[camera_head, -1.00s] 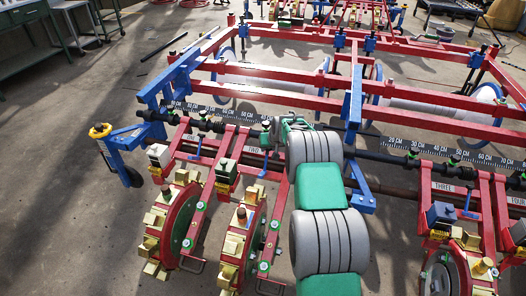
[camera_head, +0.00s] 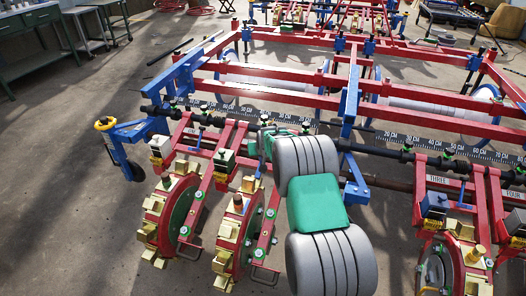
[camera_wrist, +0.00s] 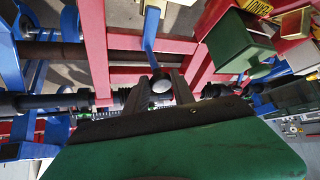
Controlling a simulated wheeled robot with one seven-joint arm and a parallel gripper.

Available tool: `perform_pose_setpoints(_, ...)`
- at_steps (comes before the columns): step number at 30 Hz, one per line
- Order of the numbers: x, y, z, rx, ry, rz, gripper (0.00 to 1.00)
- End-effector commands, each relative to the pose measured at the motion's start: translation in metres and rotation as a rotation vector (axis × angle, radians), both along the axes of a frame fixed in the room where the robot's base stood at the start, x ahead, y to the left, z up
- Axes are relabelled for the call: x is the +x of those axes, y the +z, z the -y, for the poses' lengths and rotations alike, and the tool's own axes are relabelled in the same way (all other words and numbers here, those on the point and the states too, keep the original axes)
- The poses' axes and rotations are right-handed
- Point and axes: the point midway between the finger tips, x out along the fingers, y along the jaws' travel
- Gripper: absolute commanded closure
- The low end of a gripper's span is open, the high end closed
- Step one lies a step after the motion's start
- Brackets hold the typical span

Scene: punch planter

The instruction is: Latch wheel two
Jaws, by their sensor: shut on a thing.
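Wheel one (camera_head: 178,215) and wheel two (camera_head: 238,238) are red punch wheels with yellow blocks, side by side at lower left in the head view. A blue latch lever (camera_wrist: 153,35) extends upward from the knob in that view, between red frame bars (camera_wrist: 95,50). In the head view my grey and green arm reaches over the planter beside wheel two and mostly hides the gripper and the held latch.
A black toolbar (camera_head: 385,152) with centimetre scales crosses the planter. A blue bracket with a yellow ring (camera_head: 104,123) stands at the left end. A green block (camera_wrist: 238,45) is close to my gripper. Bare concrete floor (camera_head: 60,190) lies to the left.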

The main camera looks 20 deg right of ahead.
Motion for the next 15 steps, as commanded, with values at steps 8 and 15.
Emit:
perform_pose_setpoints(8,-0.0077,-0.0187,-0.0135,0.011,0.012,-0.026,1.0)
perform_pose_setpoints(15,-0.0077,-0.02,-0.0169,0.012,0.016,-0.028,1.0)
